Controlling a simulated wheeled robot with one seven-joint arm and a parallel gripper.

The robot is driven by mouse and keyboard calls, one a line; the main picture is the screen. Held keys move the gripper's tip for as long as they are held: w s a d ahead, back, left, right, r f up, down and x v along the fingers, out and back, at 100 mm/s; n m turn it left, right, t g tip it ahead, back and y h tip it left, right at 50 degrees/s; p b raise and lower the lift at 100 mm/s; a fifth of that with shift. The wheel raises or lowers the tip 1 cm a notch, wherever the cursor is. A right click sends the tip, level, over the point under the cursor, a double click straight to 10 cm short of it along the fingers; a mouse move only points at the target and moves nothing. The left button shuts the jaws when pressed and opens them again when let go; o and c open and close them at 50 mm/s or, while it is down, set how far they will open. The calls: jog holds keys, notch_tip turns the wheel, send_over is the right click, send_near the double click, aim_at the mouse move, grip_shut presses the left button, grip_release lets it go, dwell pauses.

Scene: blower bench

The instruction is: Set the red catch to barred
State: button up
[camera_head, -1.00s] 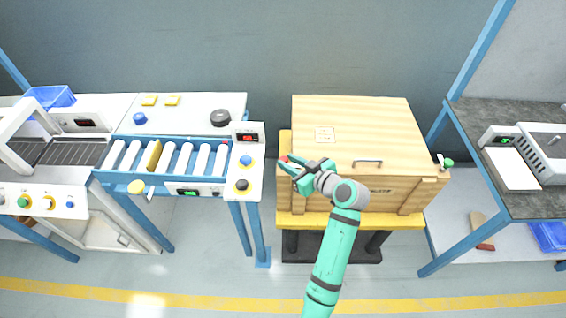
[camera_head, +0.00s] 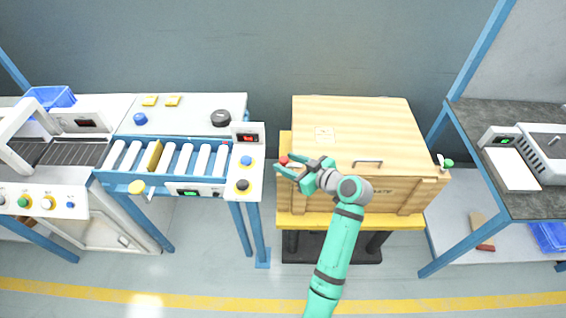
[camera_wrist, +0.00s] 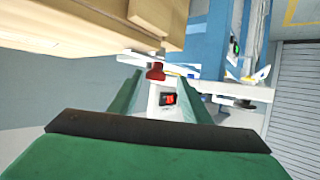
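The red catch (camera_head: 283,160) is a small red knob at the left side of the wooden crate (camera_head: 365,130). In the wrist view the red catch (camera_wrist: 156,72) shows between and just beyond the fingertips. My gripper (camera_head: 284,165) is open, its two teal fingers pointing left toward the catch. In the wrist view my gripper (camera_wrist: 158,85) has a clear gap between its fingers. I cannot tell whether a finger touches the catch. Part of the crate's front is hidden behind my arm.
The crate stands on a yellow platform (camera_head: 400,222). A green knob (camera_head: 448,163) is at the crate's right side. A roller conveyor bench (camera_head: 215,140) with several buttons is to the left, across a narrow gap. A dark-topped bench (camera_head: 480,120) is to the right.

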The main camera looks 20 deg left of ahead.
jog(key=shift+d, duration=0.15)
jog(key=shift+d+r, duration=0.1)
jog(key=shift+d, duration=0.15)
jog(key=v, duration=1)
jog(key=shift+s, duration=0.2)
